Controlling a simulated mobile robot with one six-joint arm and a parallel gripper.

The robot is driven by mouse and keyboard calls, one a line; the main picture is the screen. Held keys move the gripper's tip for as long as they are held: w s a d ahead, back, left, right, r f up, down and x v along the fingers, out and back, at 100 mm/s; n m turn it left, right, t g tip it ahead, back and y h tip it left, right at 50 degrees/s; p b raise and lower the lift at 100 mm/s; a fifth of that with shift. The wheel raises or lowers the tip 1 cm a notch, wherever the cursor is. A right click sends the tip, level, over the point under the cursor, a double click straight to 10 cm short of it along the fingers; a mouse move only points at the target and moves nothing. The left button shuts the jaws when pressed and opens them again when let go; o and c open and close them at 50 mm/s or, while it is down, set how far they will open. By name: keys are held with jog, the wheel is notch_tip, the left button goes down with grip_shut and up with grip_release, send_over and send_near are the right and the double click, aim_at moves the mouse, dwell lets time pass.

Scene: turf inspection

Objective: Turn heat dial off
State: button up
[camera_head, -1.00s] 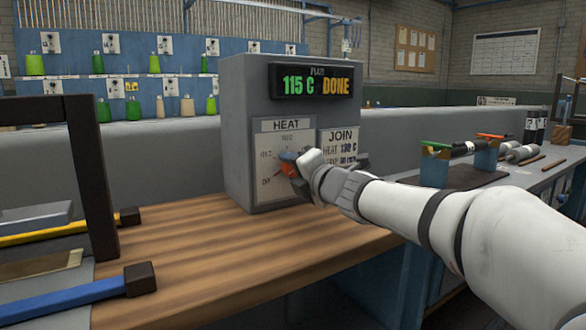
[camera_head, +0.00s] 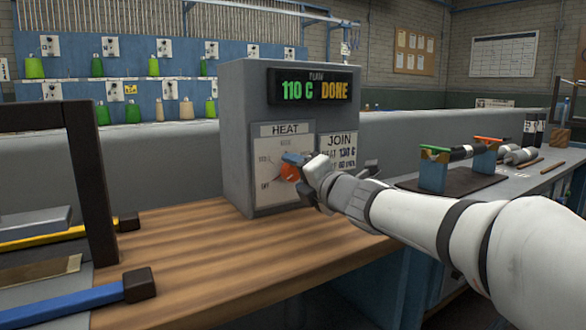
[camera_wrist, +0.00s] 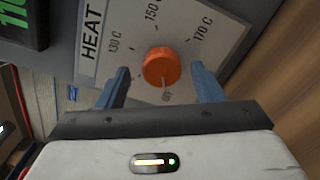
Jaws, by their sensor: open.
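The orange heat dial (camera_head: 290,173) sits on the white HEAT panel (camera_head: 270,188) of the grey heater box (camera_head: 243,110). In the wrist view the dial (camera_wrist: 161,66) shows a pale mark towards the OFF label (camera_wrist: 166,97), away from the 130, 150 and 170 C labels. My gripper (camera_head: 301,175) is open and empty in front of the dial. In the wrist view its two blue fingers (camera_wrist: 160,70) stand either side of the dial with a gap on each side. The display (camera_head: 313,90) reads 110 C DONE.
A JOIN card (camera_head: 338,150) is right of the HEAT panel. Blue-handled and yellow-handled tools lie at the left, by a dark frame (camera_head: 90,170). The wooden bench top (camera_head: 210,255) is clear in front.

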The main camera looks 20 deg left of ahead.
jog(key=p+v, duration=0.1)
jog(key=v, duration=0.4)
jog(key=shift+s+d, duration=0.1)
jog(key=shift+d, duration=0.05)
jog(key=s+d+r+m+h+p, duration=0.1)
jog(key=d+r+m+h+p, duration=0.2)
jog(key=d+m+h+p, duration=0.55)
jog(key=s+d+r+m+h+p, duration=0.1)
jog(key=d+r+m+h+p, duration=0.25)
jog(key=d+m+p, duration=0.95)
jog(key=s+d+m+g+p, duration=0.2)
jog(key=s+m+g+p, duration=0.1)
jog(key=s, duration=0.4)
jog(key=s+d+m+g+h+p, duration=0.1)
jog(key=s+d+m+g+p, duration=0.2)
jog(key=s+p, duration=0.3)
jog(key=s+d+m+g+p, duration=0.3)
jog(key=s+m+p, duration=0.2)
jog(key=s, duration=0.2)
jog(key=shift+s+d+f+m+h, duration=0.15)
jog(key=shift+s+f+m+h, duration=0.05)
jog(key=shift+s+m+h, duration=0.15)
